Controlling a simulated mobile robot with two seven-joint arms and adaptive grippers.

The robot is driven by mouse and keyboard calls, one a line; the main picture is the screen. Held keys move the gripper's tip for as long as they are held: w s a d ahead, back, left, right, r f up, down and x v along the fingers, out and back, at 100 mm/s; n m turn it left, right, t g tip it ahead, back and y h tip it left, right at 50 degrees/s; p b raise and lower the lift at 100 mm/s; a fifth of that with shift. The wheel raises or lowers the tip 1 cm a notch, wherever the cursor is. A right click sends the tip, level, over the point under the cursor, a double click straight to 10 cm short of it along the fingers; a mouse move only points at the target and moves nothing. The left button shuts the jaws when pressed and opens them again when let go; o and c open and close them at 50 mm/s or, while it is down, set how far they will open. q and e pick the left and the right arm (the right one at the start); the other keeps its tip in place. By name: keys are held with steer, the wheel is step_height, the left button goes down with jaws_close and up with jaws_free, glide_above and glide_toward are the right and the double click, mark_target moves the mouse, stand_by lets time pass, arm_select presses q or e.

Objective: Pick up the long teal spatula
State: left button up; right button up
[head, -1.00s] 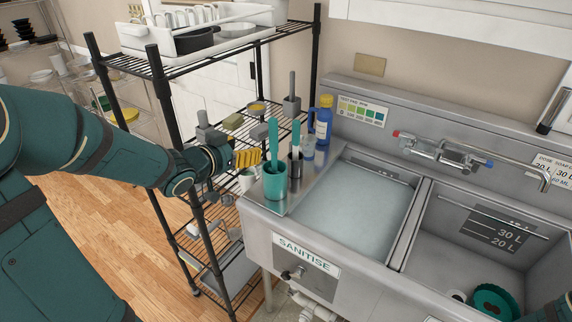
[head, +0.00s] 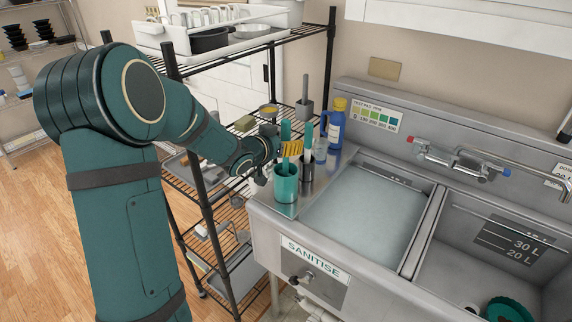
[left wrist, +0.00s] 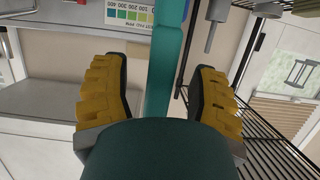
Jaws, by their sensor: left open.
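The long teal spatula (head: 286,129) stands upright in a teal cup (head: 286,186) on the steel ledge left of the sanitise basin. My left gripper (head: 291,148), with yellow finger pads, is at the spatula above the cup's rim and hides part of it. In the left wrist view the spatula (left wrist: 166,60) runs upright between the two spread fingers of my left gripper (left wrist: 160,98). A gap shows on both sides of it, wider on the left. Its lower part is hidden behind the dark teal body of the gripper. My right gripper is not in view.
Close right of the cup stands a dark holder (head: 308,172) with another teal-topped tool. A clear bottle (head: 320,153) and a blue bottle (head: 336,127) stand behind. The wire rack (head: 205,205) stands left of the ledge. The water-filled basin (head: 365,215) lies to the right.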

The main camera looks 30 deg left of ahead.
arm_select(q)
steer(key=shift+w, duration=0.2)
steer(key=shift+c, duration=0.4)
jaws_close()
